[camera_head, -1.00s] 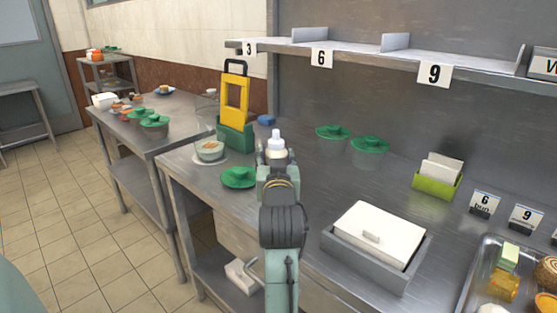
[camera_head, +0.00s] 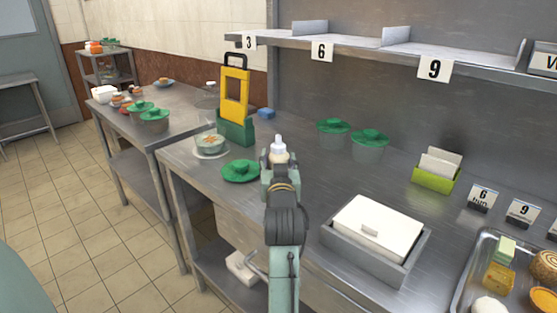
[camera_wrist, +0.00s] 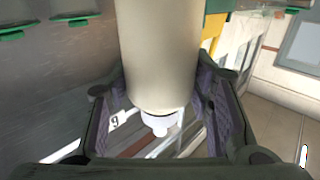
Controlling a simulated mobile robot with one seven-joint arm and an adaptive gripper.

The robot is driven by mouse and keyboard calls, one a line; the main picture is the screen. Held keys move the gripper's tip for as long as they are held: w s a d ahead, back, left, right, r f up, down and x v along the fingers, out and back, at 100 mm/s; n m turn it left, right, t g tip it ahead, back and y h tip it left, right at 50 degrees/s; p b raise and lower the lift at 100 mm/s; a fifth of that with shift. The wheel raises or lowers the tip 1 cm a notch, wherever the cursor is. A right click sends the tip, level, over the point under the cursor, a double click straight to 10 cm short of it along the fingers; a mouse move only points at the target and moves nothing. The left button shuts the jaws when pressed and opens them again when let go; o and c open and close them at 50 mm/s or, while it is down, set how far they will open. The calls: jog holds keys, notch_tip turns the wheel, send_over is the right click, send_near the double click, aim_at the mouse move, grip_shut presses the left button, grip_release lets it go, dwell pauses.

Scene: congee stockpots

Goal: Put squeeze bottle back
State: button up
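The squeeze bottle (camera_head: 278,153) is pale with a white nozzle, and only its top shows above my gripper in the head view. My gripper (camera_head: 279,172) is over the near left part of the steel counter (camera_head: 310,190), right of a green lid (camera_head: 240,170). In the wrist view, the cream body of the bottle (camera_wrist: 160,55) stands between the two dark fingers of my gripper (camera_wrist: 162,105), whose pads press against its sides. The bottle's base is hidden in the head view, so I cannot tell whether it touches the counter.
A bowl (camera_head: 210,144) on a plate and a yellow-and-green stand (camera_head: 235,100) are beyond my gripper. Two green-lidded pots (camera_head: 368,147) stand at the back. A grey box with a white lid (camera_head: 375,235) is to the right. Numbered shelf (camera_head: 375,52) overhangs the counter.

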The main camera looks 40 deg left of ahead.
jog(key=o, duration=0.4)
